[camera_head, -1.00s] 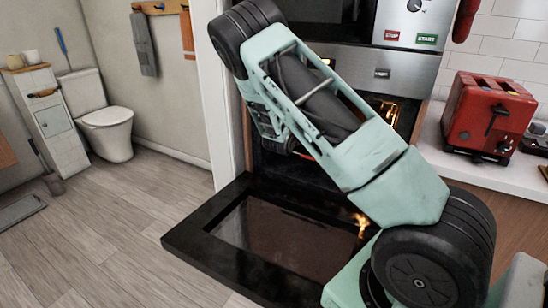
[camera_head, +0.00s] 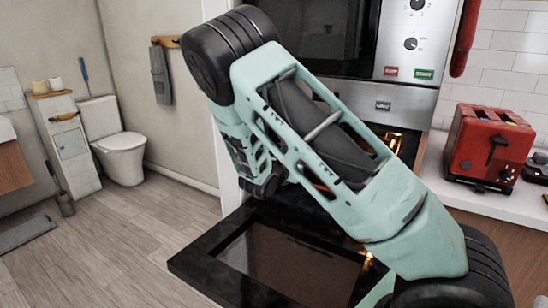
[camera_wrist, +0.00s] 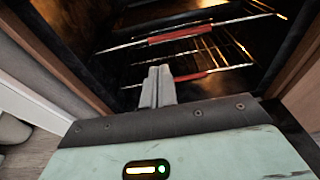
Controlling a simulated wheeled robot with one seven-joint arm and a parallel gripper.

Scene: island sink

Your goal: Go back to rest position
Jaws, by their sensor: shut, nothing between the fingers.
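My gripper (camera_wrist: 158,86) shows in the wrist view with its two grey fingers together and nothing between them. It points toward the lit inside of the oven (camera_wrist: 240,50), where wire racks with red front strips (camera_wrist: 180,35) show. I cannot tell how far the fingertips are from the racks. In the head view my arm crosses in front of the oven and hides much of its opening, and the gripper itself is hidden there. The oven door (camera_head: 285,262) is folded down flat, with its dark glass facing up.
A red toaster (camera_head: 488,145) stands on the white counter (camera_head: 500,203) at right. A control panel (camera_head: 410,40) is above the oven. A toilet (camera_head: 118,140) and a small cabinet (camera_head: 70,140) stand at left. The wooden floor (camera_head: 110,235) at left is mostly clear.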

